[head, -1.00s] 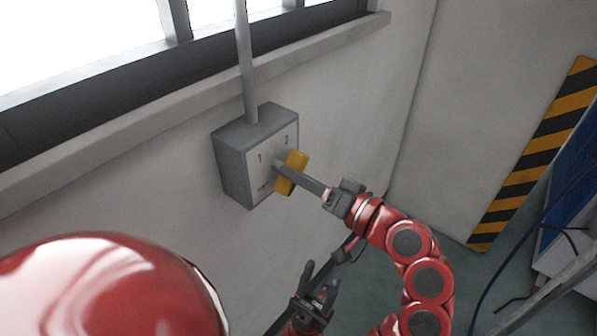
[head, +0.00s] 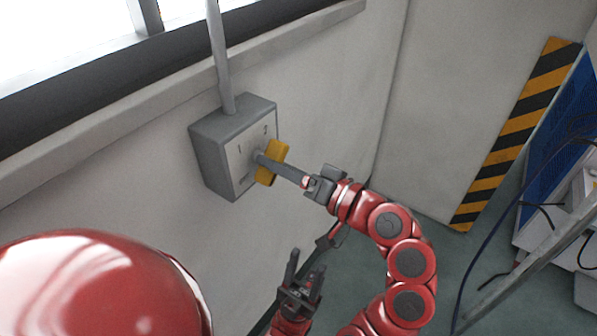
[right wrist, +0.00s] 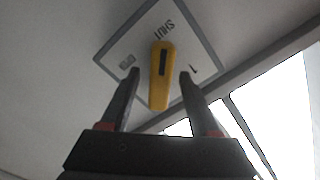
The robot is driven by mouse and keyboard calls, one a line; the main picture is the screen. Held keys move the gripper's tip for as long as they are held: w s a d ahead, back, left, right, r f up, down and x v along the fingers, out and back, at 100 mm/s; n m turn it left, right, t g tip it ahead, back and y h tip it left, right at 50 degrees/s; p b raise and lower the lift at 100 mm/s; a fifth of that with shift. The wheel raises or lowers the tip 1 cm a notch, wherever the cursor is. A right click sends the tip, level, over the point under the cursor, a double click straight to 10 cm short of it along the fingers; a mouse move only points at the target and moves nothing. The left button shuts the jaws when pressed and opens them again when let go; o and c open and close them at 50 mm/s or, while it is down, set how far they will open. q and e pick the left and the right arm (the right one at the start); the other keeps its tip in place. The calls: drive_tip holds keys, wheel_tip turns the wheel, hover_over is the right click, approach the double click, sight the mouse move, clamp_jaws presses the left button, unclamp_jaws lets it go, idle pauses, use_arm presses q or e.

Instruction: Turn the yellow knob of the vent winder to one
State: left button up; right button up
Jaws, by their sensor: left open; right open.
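The yellow knob (head: 277,150) sits on the front of a grey wall box (head: 217,155), the vent winder, with markings 1 and 2. The right wrist view shows the knob (right wrist: 161,92) with a dark slot near its upper end, which points at upside-down lettering; a 1 is to its right. My right gripper (head: 262,160) reaches the knob. In its wrist view its open fingers (right wrist: 159,73) stand on both sides of the knob, with gaps visible. My left gripper (head: 306,265) is open and empty, lower down and away from the box.
A grey pipe (head: 220,60) rises from the box past the window ledge (head: 150,88). A black-and-yellow striped strip (head: 515,130) and a blue panel with cables (head: 560,130) stand at the right. Floor (head: 445,235) shows between the wall and that equipment.

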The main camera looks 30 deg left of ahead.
drive_tip(key=s+d, duration=0.1)
drive_tip(key=d, duration=1.6)
drive_tip(key=shift+s+d, duration=0.15)
drive_tip(key=shift+d, duration=0.05)
